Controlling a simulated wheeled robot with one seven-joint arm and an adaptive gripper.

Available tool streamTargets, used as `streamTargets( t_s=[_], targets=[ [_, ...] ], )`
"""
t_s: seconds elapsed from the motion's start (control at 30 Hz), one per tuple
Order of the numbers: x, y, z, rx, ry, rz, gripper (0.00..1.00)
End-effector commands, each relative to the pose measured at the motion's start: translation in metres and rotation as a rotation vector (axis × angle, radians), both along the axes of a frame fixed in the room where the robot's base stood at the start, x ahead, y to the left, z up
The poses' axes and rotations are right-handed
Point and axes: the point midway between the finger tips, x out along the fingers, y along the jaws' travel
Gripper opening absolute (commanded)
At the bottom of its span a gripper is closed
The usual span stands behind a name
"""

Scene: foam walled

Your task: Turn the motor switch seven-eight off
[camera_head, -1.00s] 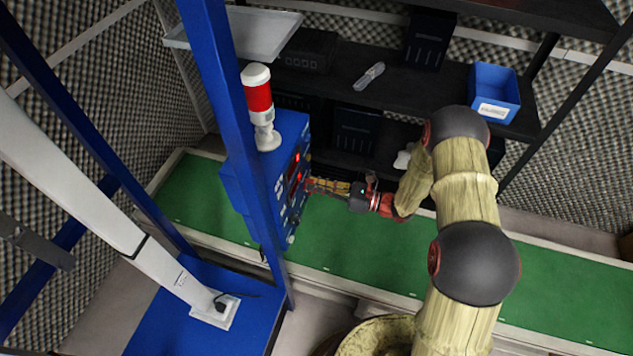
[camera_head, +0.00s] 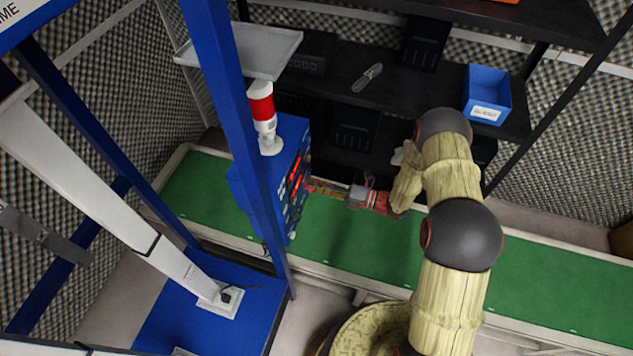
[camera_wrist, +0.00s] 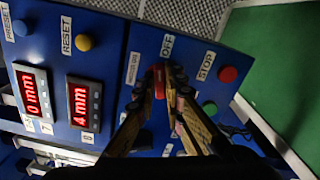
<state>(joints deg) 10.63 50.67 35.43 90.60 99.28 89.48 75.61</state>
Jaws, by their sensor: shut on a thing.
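The blue control box (camera_head: 289,140) stands at the green conveyor, partly behind a blue post. Its panel (camera_wrist: 130,60) fills much of the wrist view. A red switch knob (camera_wrist: 159,76) sits near the OFF label (camera_wrist: 167,46). My gripper (camera_wrist: 165,88) is shut on this knob, with its fingertips on either side of it. The fingers hide part of the knob and the labels below. The gripper also shows in the head view (camera_head: 315,187), reaching the panel from the right. The knob's exact angle is hard to read.
The panel has a red STOP button (camera_wrist: 228,75), a green button (camera_wrist: 210,108), a yellow button (camera_wrist: 84,42), a blue button (camera_wrist: 20,28) and two red-lit displays. A red-white signal lamp (camera_head: 263,112) stands on the box. The green conveyor (camera_head: 375,240) runs beneath.

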Motion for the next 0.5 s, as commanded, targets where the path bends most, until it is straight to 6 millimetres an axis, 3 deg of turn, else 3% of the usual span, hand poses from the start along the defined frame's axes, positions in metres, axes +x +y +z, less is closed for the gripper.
streamTargets(
  t_s=[0.5],
  targets=[
    [0.0011,-0.0007,-0.0012,0.096,0.269,-0.002,0.00]
  ],
)
